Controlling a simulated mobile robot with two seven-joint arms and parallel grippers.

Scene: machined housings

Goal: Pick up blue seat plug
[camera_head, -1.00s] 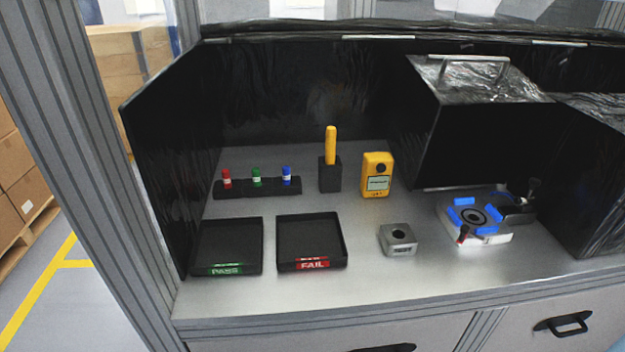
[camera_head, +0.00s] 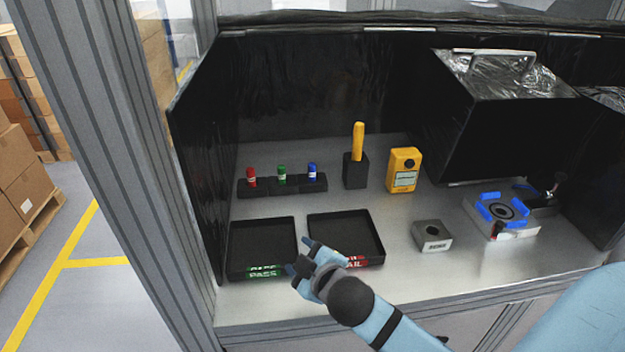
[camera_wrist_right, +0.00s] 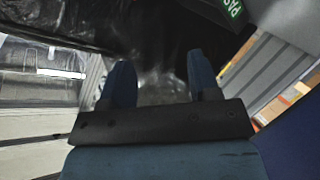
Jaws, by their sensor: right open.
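The blue seat plug (camera_head: 312,172) stands upright at the right end of a black rack (camera_head: 282,187), beside a green plug (camera_head: 282,174) and a red plug (camera_head: 251,177). My right gripper (camera_head: 299,256) is open and empty. In the head view it appears over the front edges of the PASS and FAIL trays, well in front of the rack. In the right wrist view its two blue fingers (camera_wrist_right: 158,85) are spread apart with nothing between them. The plug is not visible in that view. My left gripper is not in view.
The PASS tray (camera_head: 233,248) and FAIL tray (camera_head: 375,228) look empty. A black holder (camera_head: 355,172) with a yellow handle and a yellow meter (camera_head: 404,170) stand right of the rack. A metal block (camera_head: 431,236) and a fixture (camera_head: 502,216) sit further right. Dark walls enclose the left and back.

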